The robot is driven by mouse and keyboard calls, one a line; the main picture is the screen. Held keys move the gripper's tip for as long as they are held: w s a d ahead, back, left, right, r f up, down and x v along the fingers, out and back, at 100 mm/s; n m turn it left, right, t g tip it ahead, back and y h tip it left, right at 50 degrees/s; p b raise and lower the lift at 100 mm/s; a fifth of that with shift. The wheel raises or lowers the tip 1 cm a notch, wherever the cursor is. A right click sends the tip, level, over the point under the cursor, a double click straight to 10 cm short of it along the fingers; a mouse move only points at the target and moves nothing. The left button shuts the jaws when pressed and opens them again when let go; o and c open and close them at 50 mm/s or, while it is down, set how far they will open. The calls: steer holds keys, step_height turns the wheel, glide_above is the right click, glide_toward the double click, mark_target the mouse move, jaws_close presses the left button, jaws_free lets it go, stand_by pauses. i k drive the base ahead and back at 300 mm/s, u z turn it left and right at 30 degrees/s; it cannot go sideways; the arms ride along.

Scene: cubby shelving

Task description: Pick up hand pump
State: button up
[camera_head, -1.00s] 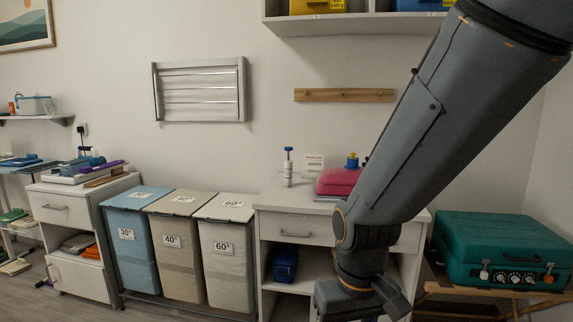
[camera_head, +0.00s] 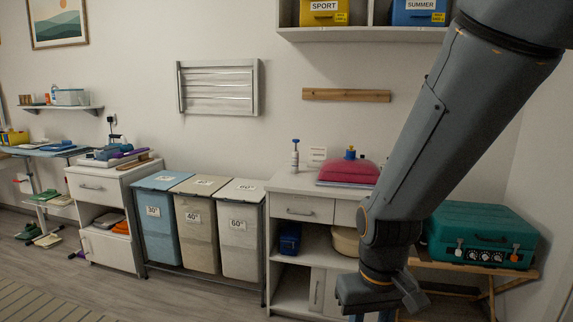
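A slim white hand pump with a blue top (camera_head: 295,154) stands upright on the white counter (camera_head: 285,184), left of a pink case. My arm comes down from the upper right. Its end, with my gripper (camera_head: 382,297), is low in front of the counter's right side, well below and to the right of the pump, and apart from it. The fingers are not clear and run toward the bottom edge, so I cannot tell whether they are open.
The pink case (camera_head: 348,171) stands beside the pump, near a small white sign (camera_head: 317,154). Lidded laundry bins (camera_head: 240,225) stand left of the counter. A teal case (camera_head: 482,236) sits on a wooden stand at right. Open floor (camera_head: 175,292) lies at lower left.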

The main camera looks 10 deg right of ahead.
mark_target(295, 160)
steer(key=u, duration=0.55)
steer(key=i, duration=1.65)
steer(key=z, duration=0.15)
